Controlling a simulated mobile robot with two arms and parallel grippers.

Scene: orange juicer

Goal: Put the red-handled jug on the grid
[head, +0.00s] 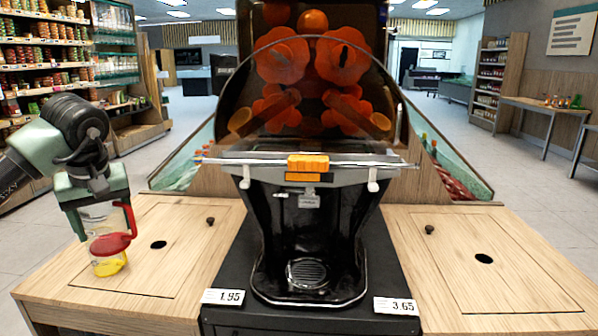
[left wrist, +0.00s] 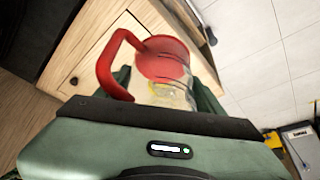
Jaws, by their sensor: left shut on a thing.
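The jug (head: 110,244) is clear with red and yellow parts and a red handle (head: 131,220). It hangs over the left wooden counter in the head view. My left gripper (head: 103,212) is shut on it from above. I cannot tell whether the jug touches the counter. The jug (left wrist: 165,65) also shows in the left wrist view, between my fingers, with its handle to the left. The grid (head: 306,272) is a round slatted plate at the foot of the black juicer and is bare. My right gripper is not in view.
The orange juicer (head: 318,215) stands mid-picture with a clear curved cover and an orange tap block (head: 308,164). The right counter (head: 480,270) is clear apart from a small knob and a hole.

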